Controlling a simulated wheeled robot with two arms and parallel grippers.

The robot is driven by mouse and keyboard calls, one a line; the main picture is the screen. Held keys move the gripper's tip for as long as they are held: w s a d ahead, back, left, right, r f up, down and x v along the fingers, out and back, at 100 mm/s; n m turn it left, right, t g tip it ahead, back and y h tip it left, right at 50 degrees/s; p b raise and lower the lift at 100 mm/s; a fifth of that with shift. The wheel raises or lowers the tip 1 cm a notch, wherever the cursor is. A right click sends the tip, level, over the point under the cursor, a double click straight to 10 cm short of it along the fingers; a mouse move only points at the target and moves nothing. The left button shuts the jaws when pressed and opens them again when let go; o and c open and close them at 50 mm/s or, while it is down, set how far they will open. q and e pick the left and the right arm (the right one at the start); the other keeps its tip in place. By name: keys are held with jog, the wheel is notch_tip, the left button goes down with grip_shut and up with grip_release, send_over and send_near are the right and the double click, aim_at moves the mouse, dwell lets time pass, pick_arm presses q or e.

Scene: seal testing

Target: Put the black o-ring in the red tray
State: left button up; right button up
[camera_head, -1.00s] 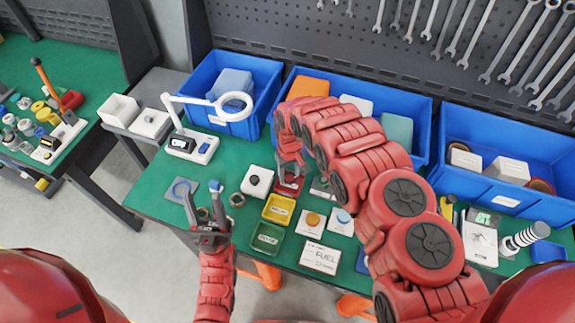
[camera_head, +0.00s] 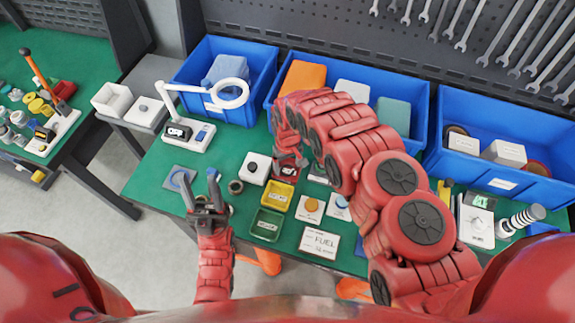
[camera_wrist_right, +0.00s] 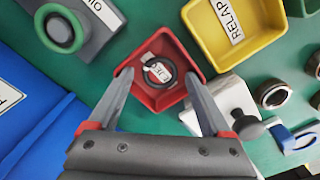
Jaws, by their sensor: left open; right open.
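The red tray (camera_wrist_right: 181,95) lies below my right gripper in the right wrist view, with a paper label in it. The black o-ring (camera_wrist_right: 147,79) lies flat inside it, around part of the label. My right gripper (camera_wrist_right: 166,76) is open, its fingers apart on either side of the tray, and nothing is between them. In the head view the red tray (camera_head: 290,170) is partly hidden by my right arm. My left gripper (camera_head: 201,178) is open and empty near the table's front left edge.
A yellow tray (camera_head: 278,205) and a green tray (camera_head: 266,236) stand in front of the red one. A white block with a black knob (camera_head: 253,168) is to its left. A lamp with a ring head (camera_head: 230,93) and blue bins (camera_head: 340,120) stand behind.

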jog(key=shift+r+b, duration=0.35)
jog(key=shift+r, duration=0.25)
notch_tip(320, 180, up, 11)
jog(key=p, duration=0.1)
jog(key=shift+p, duration=0.4)
jog(key=shift+s+f, duration=0.15)
jog(key=shift+f, duration=0.1)
